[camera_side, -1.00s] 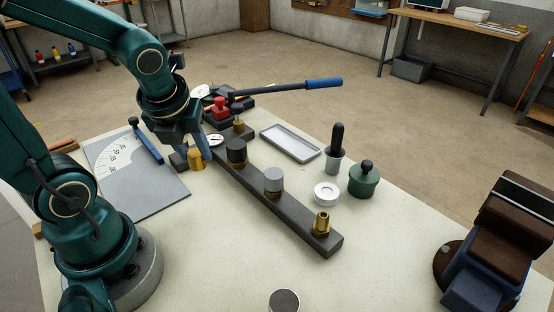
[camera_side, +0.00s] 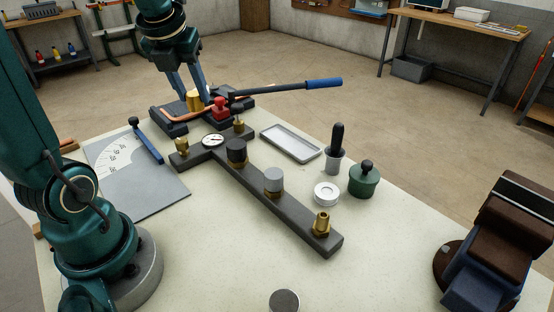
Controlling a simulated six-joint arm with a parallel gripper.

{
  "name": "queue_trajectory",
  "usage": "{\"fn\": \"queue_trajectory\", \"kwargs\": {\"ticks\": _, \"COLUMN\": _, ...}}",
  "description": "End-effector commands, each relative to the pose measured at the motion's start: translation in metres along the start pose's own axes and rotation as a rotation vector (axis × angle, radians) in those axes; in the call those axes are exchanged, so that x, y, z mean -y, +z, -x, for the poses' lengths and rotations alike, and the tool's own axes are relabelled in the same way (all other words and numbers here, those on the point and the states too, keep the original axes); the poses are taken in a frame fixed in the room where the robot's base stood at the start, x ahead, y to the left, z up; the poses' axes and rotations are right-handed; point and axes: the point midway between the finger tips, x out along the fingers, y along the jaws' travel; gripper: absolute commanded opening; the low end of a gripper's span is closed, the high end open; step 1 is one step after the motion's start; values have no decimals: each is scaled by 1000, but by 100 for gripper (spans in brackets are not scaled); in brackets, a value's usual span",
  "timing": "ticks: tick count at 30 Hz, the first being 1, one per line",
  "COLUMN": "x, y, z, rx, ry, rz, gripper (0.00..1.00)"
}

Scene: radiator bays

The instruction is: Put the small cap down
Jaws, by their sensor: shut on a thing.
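My gripper (camera_side: 195,98) is at the back of the table, pointing down, with its blue-grey fingers shut on a small gold cap (camera_side: 194,101). The cap shows between the fingertips, just behind the orange bar and red knob of the long-levered tool. I cannot tell whether the cap touches anything below it. The dark manifold bar (camera_side: 256,190) lies across the table. A bare brass fitting (camera_side: 181,147) stands at its left end and another (camera_side: 322,222) at its near end. A black cap (camera_side: 236,151) and a grey cap (camera_side: 273,181) stand upright on it.
The tool with a blue-ended lever (camera_side: 310,85) reaches over the back edge. A shallow grey tray (camera_side: 290,144) is empty. A white ring (camera_side: 326,193), a black-handled tool in a grey cup (camera_side: 335,158) and a green pot (camera_side: 364,181) stand right. The table's near middle is mostly clear.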

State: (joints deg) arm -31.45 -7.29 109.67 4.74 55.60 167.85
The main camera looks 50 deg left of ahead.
Motion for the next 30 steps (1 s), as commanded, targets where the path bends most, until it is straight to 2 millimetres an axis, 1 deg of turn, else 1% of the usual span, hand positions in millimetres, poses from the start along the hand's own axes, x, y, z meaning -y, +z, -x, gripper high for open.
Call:
{"fn": "queue_trajectory", "kwargs": {"ticks": 1, "x": 5, "y": 12, "z": 1, "rx": 0, "ry": -4, "rz": -10, "gripper": 0}}
{"fn": "queue_trajectory", "kwargs": {"ticks": 6, "x": 21, "y": 44, "z": 3, "rx": -2, "ry": -19, "rz": -44, "gripper": 0}}
{"fn": "queue_trajectory", "kwargs": {"ticks": 11, "x": 38, "y": 72, "z": 1, "rx": -1, "ry": -33, "rz": -80, "gripper": 0}}
{"fn": "queue_trajectory", "kwargs": {"ticks": 15, "x": 55, "y": 92, "z": -4, "rx": -2, "ry": -46, "rz": -110, "gripper": 0}}
{"fn": "queue_trajectory", "kwargs": {"ticks": 21, "x": 81, "y": 114, "z": -18, "rx": -2, "ry": -65, "rz": -156, "gripper": 0}}
{"fn": "queue_trajectory", "kwargs": {"ticks": 24, "x": 93, "y": 122, "z": -26, "rx": -3, "ry": -73, "rz": -178, "gripper": 0}}
{"fn": "queue_trajectory", "kwargs": {"ticks": 30, "x": 115, "y": 130, "z": -43, "rx": -2, "ry": -88, "rz": -214, "gripper": 0}}
